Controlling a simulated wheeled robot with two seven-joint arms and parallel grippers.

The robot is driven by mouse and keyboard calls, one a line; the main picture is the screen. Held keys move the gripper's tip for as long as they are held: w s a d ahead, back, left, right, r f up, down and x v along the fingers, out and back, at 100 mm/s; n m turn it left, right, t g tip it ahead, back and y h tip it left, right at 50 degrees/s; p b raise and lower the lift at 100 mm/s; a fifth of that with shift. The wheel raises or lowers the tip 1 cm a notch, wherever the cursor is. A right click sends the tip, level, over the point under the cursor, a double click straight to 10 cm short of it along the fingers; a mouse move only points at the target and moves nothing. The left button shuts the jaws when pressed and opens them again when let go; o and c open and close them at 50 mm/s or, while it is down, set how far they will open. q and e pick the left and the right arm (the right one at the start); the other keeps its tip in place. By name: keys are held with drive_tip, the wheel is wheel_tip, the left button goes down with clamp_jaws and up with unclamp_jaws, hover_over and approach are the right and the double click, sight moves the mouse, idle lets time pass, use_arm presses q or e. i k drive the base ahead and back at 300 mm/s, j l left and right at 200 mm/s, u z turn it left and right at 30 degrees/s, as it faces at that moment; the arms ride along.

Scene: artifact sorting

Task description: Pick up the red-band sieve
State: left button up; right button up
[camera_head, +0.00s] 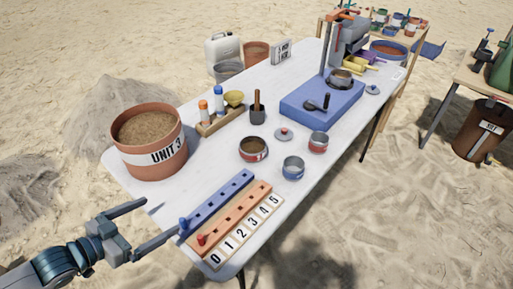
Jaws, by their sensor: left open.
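A small grey metal cylinder with a red band (318,144), which looks like the red-band sieve, stands upright on the white table (205,88). A similar cylinder with a blue band (293,169) stands just in front and to its left. A wider round vessel with reddish sides and brown soil inside (253,150) stands further left. My left gripper (161,216) is open and empty at the table's near left edge, well apart from these. My right gripper is out of view.
Blue (217,202) and orange (235,212) peg rails and number cards (245,233) lie at the near end. The soil-filled "UNIT 3" bucket (150,158) stands left. A small red-knobbed lid (283,134), mortar (257,115) and blue platform (322,105) lie beyond.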

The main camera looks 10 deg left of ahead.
sight(252, 149)
drive_tip(key=i+l, duration=0.6)
drive_tip(key=i, duration=0.2)
